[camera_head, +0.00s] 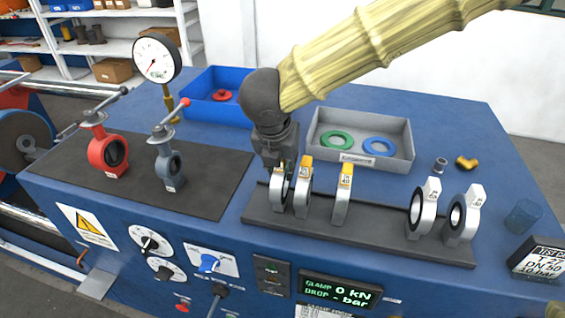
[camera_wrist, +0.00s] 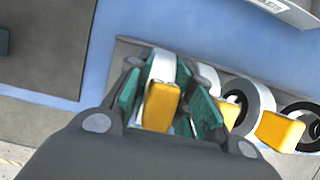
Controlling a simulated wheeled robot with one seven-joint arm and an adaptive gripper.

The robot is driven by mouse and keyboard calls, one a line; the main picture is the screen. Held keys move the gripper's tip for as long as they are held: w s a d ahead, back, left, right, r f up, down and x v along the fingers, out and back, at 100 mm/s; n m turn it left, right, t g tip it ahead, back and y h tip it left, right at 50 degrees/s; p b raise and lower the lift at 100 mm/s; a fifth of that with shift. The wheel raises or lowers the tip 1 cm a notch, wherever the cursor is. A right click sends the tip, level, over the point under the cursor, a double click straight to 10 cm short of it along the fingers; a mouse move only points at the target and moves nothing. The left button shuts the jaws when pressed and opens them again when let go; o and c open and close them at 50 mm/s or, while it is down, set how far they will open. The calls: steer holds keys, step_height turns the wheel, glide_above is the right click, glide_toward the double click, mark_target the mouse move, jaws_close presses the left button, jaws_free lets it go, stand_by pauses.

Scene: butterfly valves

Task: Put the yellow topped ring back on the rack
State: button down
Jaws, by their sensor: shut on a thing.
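My gripper (camera_head: 279,165) points down over the left end of the dark rack (camera_head: 380,235). It is shut on a yellow topped ring (camera_head: 279,192), upright at the rack's left end. In the wrist view, the green pads of my gripper (camera_wrist: 168,98) stand on both sides of the ring's yellow top (camera_wrist: 159,106). The ring's lower edge is at the rack; I cannot tell whether it is fully seated. Two more yellow topped rings, a near one (camera_head: 303,188) and a farther one (camera_head: 343,194), stand to its right on the rack.
Two white topped rings (camera_head: 424,209) (camera_head: 462,216) stand at the rack's right end. A grey tray (camera_head: 400,160) with green and blue rings lies behind. Red (camera_head: 104,150) and grey (camera_head: 170,163) valves, a gauge (camera_head: 157,58) and a blue bin (camera_head: 205,105) are left.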

steer(key=shift+f, duration=0.15)
steer(key=c, duration=1.5)
jaws_free()
steer(key=shift+r, duration=0.2)
steer(key=b+v, duration=0.2)
steer(key=v, duration=1)
steer(key=shift+b, duration=0.35)
